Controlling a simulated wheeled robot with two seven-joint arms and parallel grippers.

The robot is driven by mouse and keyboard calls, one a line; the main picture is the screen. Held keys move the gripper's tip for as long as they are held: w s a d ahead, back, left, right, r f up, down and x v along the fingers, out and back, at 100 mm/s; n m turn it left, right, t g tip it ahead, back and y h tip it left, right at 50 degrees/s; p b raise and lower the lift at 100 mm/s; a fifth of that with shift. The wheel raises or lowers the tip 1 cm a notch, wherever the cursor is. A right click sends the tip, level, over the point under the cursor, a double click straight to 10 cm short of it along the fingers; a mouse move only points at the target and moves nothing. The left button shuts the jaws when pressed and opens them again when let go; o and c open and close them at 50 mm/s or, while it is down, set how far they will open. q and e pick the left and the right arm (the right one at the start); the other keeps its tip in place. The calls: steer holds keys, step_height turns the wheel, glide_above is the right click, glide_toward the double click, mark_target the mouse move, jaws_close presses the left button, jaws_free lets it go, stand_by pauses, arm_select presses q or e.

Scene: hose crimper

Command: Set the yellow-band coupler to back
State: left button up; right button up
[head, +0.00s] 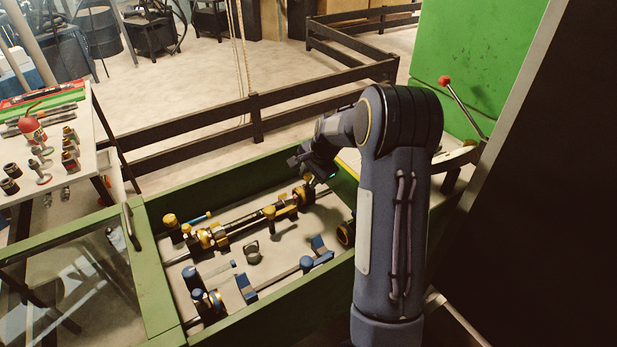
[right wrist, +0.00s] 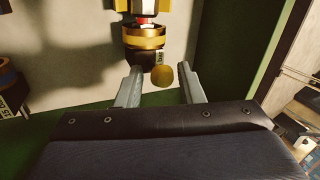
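A yellow-band coupler (right wrist: 143,38) with a black body and white label shows at the top of the right wrist view. A round yellow knob (right wrist: 162,77) lies beside its near end. In the head view, the coupler (head: 302,194) appears at the right end of the upper rod in the green tray. My right gripper (right wrist: 160,75) is open. The knob appears between its fingers with gaps on both sides; I cannot tell its depth. In the head view my right gripper (head: 305,167) is above the coupler's end, its fingers partly hidden. My left gripper is not in view.
The green tray (head: 255,189) has raised walls around the rods. Blue-banded parts (head: 208,303) stand in its front part. A lever with a red knob (head: 445,81) stands at the back right. A side table (head: 95,135) with fittings is at the left.

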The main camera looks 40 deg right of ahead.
steer(key=shift+w+f, duration=0.2)
steer(key=shift+f, duration=0.3)
steer(key=shift+c, duration=0.3)
jaws_close()
steer(key=shift+s+d+b, duration=0.2)
steer(key=shift+d+b, duration=0.15)
steer(key=shift+d, duration=1.45)
steer(key=shift+o, duration=0.3)
jaws_free()
steer(key=shift+r, duration=0.15)
steer(key=v, duration=0.7)
steer(key=shift+s+r, duration=0.2)
steer(key=shift+r, duration=0.1)
